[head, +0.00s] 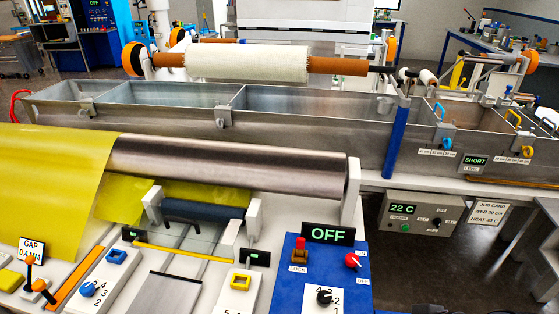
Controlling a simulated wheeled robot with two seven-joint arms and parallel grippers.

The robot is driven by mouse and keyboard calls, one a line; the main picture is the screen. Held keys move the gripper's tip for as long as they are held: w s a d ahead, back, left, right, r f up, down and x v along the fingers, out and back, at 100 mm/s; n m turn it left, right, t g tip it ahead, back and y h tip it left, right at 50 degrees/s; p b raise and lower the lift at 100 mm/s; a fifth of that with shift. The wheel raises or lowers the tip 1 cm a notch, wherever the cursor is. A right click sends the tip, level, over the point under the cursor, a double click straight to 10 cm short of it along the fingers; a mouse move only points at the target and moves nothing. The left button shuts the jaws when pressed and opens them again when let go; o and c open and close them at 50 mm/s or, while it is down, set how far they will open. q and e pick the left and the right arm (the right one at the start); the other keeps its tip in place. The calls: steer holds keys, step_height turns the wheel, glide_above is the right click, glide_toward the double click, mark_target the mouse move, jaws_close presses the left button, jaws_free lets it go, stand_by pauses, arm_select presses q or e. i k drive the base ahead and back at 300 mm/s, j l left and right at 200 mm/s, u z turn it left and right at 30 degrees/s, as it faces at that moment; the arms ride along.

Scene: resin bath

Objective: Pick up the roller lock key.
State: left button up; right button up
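A small red-topped piece (300,244) stands upright on a brass-coloured base above the word LOCK on the blue control panel (275,290). It looks like the roller lock key, but its shape is too small to make out fully. The panel also carries a red knob (352,260), a black dial (324,297) and a sign (327,234) reading OFF. Neither of my grippers can be made out in the head view.
A large steel roller (230,165) with yellow web lies behind the panel. Long steel tanks (290,130) and a white-wrapped roll (248,63) are beyond. A blue post (397,140) stands right of the roller. A grey heater box (418,213) reads 22 C.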

mark_target(299, 242)
steer(key=k+u, duration=0.1)
steer(key=k, duration=0.55)
steer(key=l+u, duration=0.1)
steer(key=u, duration=0.35)
steer(key=l+u, duration=0.1)
steer(key=u, duration=0.8)
steer(key=l+u, duration=0.15)
steer(key=u, duration=0.3)
steer(key=k+l, duration=0.45)
steer(key=l, duration=0.15)
steer(key=k+l+u, duration=0.1)
steer(key=k+l, duration=0.35)
steer(key=l, duration=0.15)
steer(key=i, duration=0.5)
